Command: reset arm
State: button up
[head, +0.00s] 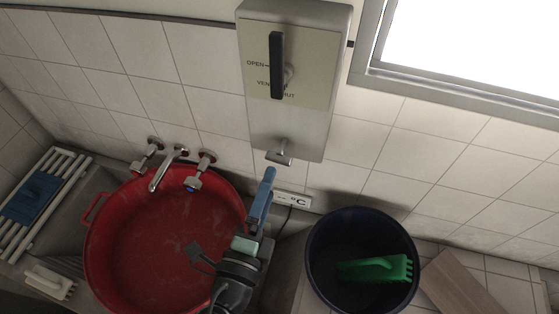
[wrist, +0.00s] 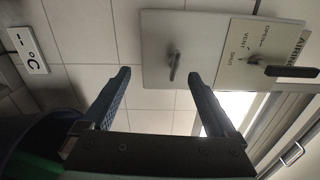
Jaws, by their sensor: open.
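My gripper (head: 264,188) is raised in front of the tiled wall, between the red tub and the dark bucket in the head view. Its blue fingers overlap there. In the wrist view my gripper (wrist: 158,76) is open, with both fingers spread apart and nothing between them. Beyond the fingers are wall tiles and a grey wall box (head: 318,130) with a black lever (head: 277,66) and a small metal handle (head: 281,152). The box also shows in the wrist view (wrist: 205,35).
A red tub (head: 94,243) of reddish water stands under wall taps (head: 168,168). A dark bucket (head: 318,232) holds a green brush (head: 375,269). A white °C display (head: 292,199) is behind my gripper. A white rack with a blue cloth (head: 33,196) and a white brush (head: 50,281) are left.

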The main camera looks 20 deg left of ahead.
aim_at(275, 162)
jog(key=r, duration=0.3)
jog(key=shift+s, duration=0.2)
jog(key=shift+w, duration=0.1)
jog(key=shift+w+f+b, duration=0.2)
jog(key=shift+w+b, duration=0.35)
jog(key=shift+w, duration=0.05)
jog(key=w+b, duration=0.3)
jog(key=w, duration=0.2)
jog(key=shift+w+f+b, duration=0.1)
jog(key=shift+w+b, duration=0.2)
jog(key=shift+b, duration=0.05)
jog(key=shift+w, duration=0.15)
